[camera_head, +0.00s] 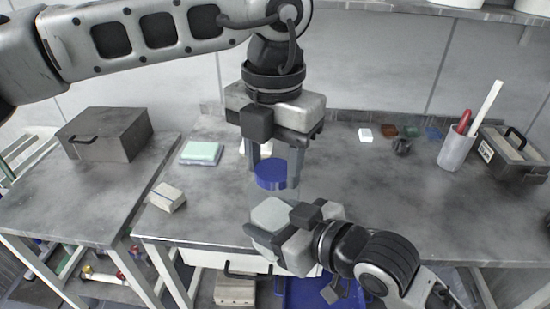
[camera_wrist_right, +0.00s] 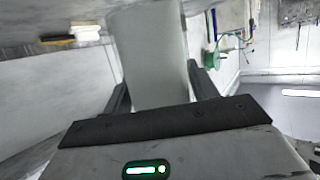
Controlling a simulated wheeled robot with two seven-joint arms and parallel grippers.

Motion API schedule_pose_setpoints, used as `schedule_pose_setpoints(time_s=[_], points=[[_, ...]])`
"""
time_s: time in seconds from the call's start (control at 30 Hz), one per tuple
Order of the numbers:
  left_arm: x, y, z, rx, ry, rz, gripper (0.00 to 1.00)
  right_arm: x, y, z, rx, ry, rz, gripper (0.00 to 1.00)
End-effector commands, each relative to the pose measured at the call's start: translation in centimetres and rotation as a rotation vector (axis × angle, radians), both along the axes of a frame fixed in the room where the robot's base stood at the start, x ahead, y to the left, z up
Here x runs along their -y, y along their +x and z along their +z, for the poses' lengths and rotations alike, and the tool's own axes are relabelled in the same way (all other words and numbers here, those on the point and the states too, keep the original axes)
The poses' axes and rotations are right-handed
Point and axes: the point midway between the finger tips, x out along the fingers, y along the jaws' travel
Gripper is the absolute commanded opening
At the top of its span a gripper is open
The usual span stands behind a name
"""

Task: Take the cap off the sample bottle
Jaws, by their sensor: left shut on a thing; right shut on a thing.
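The blue cap (camera_head: 271,174) of the sample bottle is in the middle of the head view, above the front part of the table. My left gripper (camera_head: 273,163) points straight down from above, its fingers shut on the cap's sides. The pale, translucent bottle (camera_wrist_right: 150,60) stands between the fingers of my right gripper (camera_wrist_right: 158,85) in the right wrist view. My right gripper is shut on the bottle body from the front, below the cap. In the head view the right gripper hides most of the bottle, and I cannot tell whether there is a gap under the cap.
A white block (camera_head: 166,197) and a green-topped pad (camera_head: 201,152) lie to the left. A cup (camera_head: 455,149) with tools and a grey box (camera_head: 505,158) stand at the right. Small coloured pieces (camera_head: 388,131) lie at the back. The table's right middle is clear.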

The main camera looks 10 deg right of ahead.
Motion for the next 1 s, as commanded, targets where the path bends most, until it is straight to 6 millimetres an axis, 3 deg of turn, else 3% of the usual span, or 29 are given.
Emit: schedule_pose_setpoints(time_s=[0.1, 0.27, 1.0], points=[[-0.42, 0.66, 0.23, 0.020, -0.002, 0.268, 0.20, -0.33, -0.34, 0.23, 0.007, 0.004, 0.012, 0.00], [-0.54, 0.58, 0.22, 0.020, 0.000, 0.464, 0.20, -0.28, -0.33, 0.20, 0.007, 0.003, 0.011, 0.00], [-0.54, 0.43, 0.37, 0.015, 0.003, 0.471, 0.20, 0.00, -0.11, 0.06, 0.003, -0.001, 0.002, 0.00]])
